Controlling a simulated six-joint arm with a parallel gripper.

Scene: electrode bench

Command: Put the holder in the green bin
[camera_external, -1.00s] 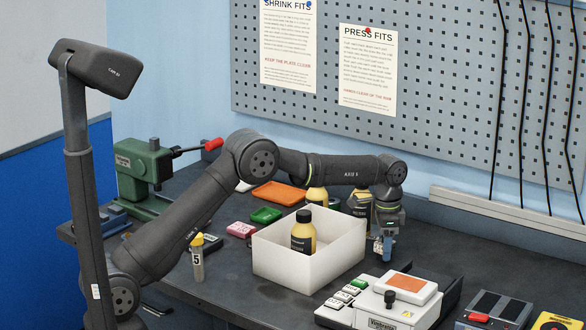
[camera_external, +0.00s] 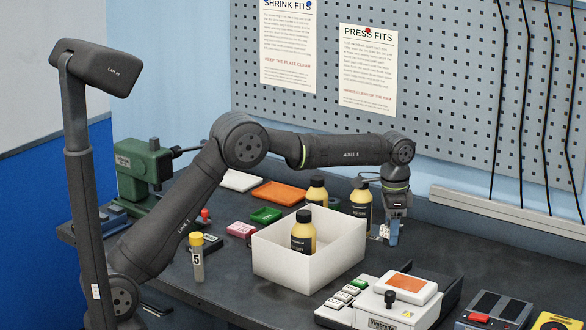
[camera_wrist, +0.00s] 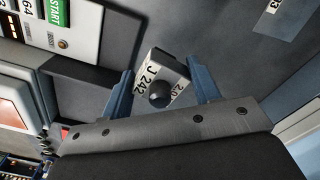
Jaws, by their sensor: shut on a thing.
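The holder (camera_wrist: 160,78), a small pale block with a black knob and a label reading "J 242", sits between the two blue fingers of my gripper (camera_wrist: 163,90) in the wrist view. My gripper (camera_external: 389,237) is shut on it. In the external view only a small light part of it shows at the fingertips, right of the white box; I cannot tell its exact height above the bench. The green bin (camera_external: 266,215) is a small shallow green tray, left of and behind the white box, well away from my gripper.
The open white box (camera_external: 282,264) holds a yellow bottle (camera_external: 303,232). Two more yellow bottles (camera_external: 360,204) stand behind it. An orange tray (camera_external: 280,192), a pink box (camera_external: 241,230) and a yellow-capped tube (camera_external: 197,257) are leftward. A white machine (camera_external: 397,302) stands in front.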

